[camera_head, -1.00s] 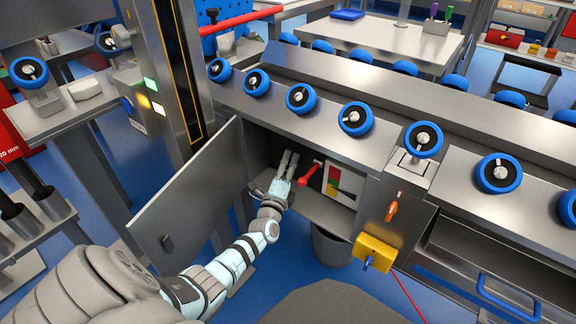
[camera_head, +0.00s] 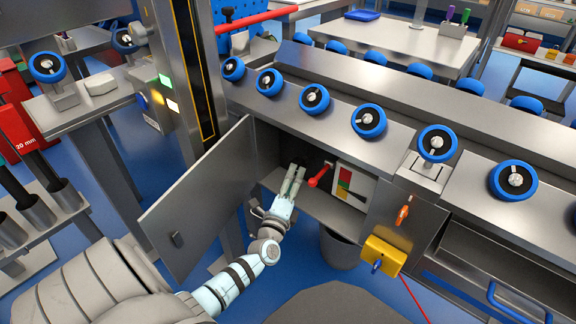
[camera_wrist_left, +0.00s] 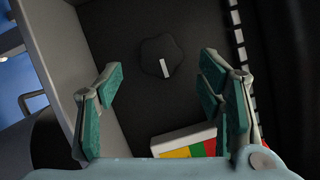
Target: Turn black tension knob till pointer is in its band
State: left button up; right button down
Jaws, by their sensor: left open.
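The black tension knob (camera_wrist_left: 155,50) is on the dark back wall of the open cabinet, with a white mark pointing down and slightly right in the left wrist view. My left gripper (camera_head: 294,172) reaches into the cabinet. In the left wrist view its open, green-padded fingers (camera_wrist_left: 161,68) stand on either side of the knob, with visible gaps. The gauge (camera_head: 346,180) has red, yellow and green fields; its coloured edge also shows in the left wrist view (camera_wrist_left: 186,142). Its pointer cannot be made out. My right gripper is not in view.
A red lever (camera_head: 320,175) stands just right of my left gripper. The cabinet door (camera_head: 200,200) hangs open to the left. A yellow box (camera_head: 384,254) and an orange handle (camera_head: 403,214) are on the right front. A grey bin (camera_head: 338,250) stands below.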

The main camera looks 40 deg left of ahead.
pick_arm(q)
jog(key=v, duration=0.6)
